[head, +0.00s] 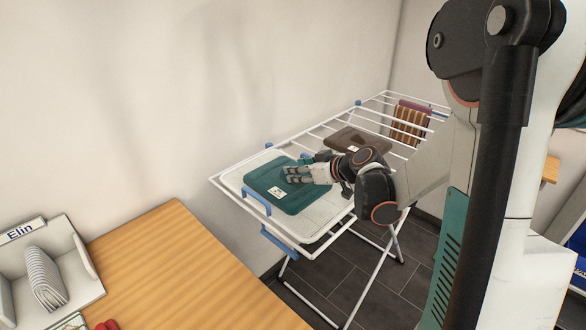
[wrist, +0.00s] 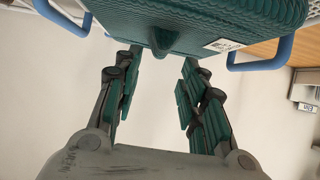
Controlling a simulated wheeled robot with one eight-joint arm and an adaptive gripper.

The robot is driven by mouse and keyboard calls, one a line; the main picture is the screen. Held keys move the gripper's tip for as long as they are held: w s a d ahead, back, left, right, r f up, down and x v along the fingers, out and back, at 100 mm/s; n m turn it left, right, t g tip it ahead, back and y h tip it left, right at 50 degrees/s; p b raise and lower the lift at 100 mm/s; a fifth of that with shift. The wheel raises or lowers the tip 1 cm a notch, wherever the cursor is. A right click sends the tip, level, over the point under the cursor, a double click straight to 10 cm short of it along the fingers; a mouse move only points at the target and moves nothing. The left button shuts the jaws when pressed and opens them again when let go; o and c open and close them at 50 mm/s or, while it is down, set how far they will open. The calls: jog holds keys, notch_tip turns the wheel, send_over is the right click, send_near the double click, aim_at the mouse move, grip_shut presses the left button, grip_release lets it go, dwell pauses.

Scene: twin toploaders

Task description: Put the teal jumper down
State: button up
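The teal jumper (head: 282,186), folded flat with a white label, lies on the white mesh panel (head: 324,215) at the near end of the drying rack. My gripper (head: 297,172) is at the jumper's right side, just over it in the head view. In the wrist view the ribbed jumper (wrist: 205,22) fills the top, with a small peak of cloth pointing between the fingertips. My gripper (wrist: 160,66) has its fingers spread apart, with a clear gap and nothing clamped between them. Whether a fingertip touches the cloth I cannot tell.
A dark brown folded garment (head: 355,140) lies farther along the rack (head: 340,118), and a striped cloth (head: 410,125) hangs at its far end. Blue clips edge the panel. A wooden table (head: 180,270) at front left carries a white bin (head: 80,275) labelled "Elin" holding a striped item.

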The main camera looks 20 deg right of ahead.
jog(key=p+v, duration=0.1)
jog(key=v, duration=0.7)
jog(key=shift+p, duration=0.4)
jog(key=shift+s, duration=0.1)
